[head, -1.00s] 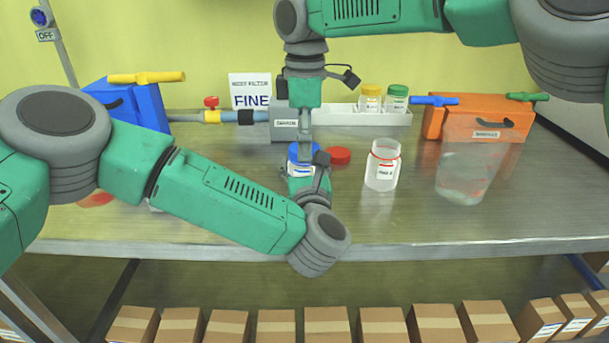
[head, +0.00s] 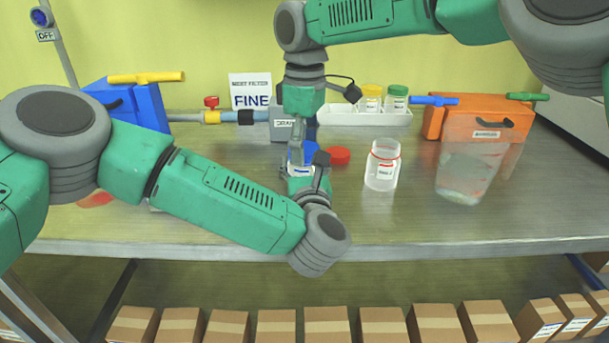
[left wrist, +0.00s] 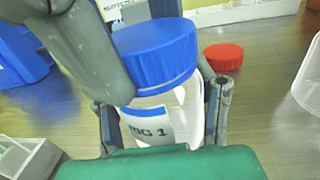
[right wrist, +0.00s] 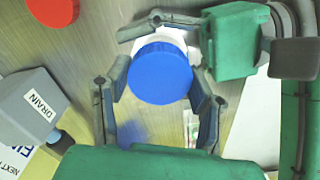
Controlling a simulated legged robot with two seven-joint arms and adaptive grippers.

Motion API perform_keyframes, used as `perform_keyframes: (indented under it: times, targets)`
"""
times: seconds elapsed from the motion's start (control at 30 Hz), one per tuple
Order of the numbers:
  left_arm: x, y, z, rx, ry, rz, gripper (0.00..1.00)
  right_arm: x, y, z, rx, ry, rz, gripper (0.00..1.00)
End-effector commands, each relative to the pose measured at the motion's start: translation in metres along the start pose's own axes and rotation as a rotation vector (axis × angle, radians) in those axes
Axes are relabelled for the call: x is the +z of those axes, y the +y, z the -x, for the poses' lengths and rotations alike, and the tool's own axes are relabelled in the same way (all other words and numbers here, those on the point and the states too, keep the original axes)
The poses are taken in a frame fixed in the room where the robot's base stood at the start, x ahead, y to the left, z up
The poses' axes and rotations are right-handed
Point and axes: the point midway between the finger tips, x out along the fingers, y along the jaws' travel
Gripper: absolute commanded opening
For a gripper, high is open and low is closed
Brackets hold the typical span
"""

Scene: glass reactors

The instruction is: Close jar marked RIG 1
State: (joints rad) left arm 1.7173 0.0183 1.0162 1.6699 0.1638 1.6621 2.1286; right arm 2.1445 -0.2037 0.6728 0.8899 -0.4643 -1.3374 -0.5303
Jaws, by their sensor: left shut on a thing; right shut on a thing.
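The jar marked RIG 1 (left wrist: 165,112) stands upright on the bench with its blue lid (left wrist: 155,52) on top. In the head view the jar (head: 299,171) is partly hidden by my grippers. My left gripper (head: 304,180) is shut around the jar's body, one finger on each side in the left wrist view. My right gripper (right wrist: 161,85) comes down from above and is shut on the blue lid (right wrist: 160,72). A thin pale gap shows under the lid's rim in the left wrist view; I cannot tell whether the lid is fully seated.
A red lid (head: 338,155) lies just right of the jar. An open clear jar with a red ring (head: 382,168) stands further right, beside a clear container (head: 468,172). A grey DRAIN box (head: 283,125) and a white tray (head: 350,115) are behind.

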Motion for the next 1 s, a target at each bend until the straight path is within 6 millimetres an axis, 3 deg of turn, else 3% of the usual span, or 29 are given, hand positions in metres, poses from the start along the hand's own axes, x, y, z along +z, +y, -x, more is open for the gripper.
perform_keyframes:
  times: [0.23, 0.3, 0.43, 0.47, 0.5, 0.83, 1.0]
  targets:
    - [-0.001, -0.001, 0.001, -0.002, 0.001, -0.002, 0.0, -0.001, 0.001, 0.0, 0.007, 0.002, -0.589, 0.15]
    - [-0.001, -0.001, 0.001, -0.002, 0.001, -0.002, 0.0, -0.001, 0.001, 0.0, 0.005, 0.004, -0.678, 0.15]
    - [-0.001, -0.001, 0.001, -0.003, 0.001, -0.002, 0.0, -0.001, 0.001, 0.0, 0.003, 0.005, -0.667, 0.15]
    - [-0.001, -0.001, 0.001, -0.003, 0.002, -0.002, 0.0, -0.001, 0.001, 0.0, 0.003, 0.005, -0.666, 0.56]
    - [-0.001, -0.001, 0.001, -0.003, 0.002, -0.002, 0.0, -0.001, 0.001, 0.0, 0.003, 0.004, -0.666, 0.7]
    - [-0.001, -0.001, 0.001, -0.003, 0.002, -0.002, 0.0, -0.001, 0.0, 0.002, 0.002, 0.003, -0.663, 0.7]
    - [-0.001, -0.001, 0.001, -0.002, 0.002, -0.002, 0.0, -0.001, 0.001, 0.022, 0.004, 0.005, -0.662, 0.7]
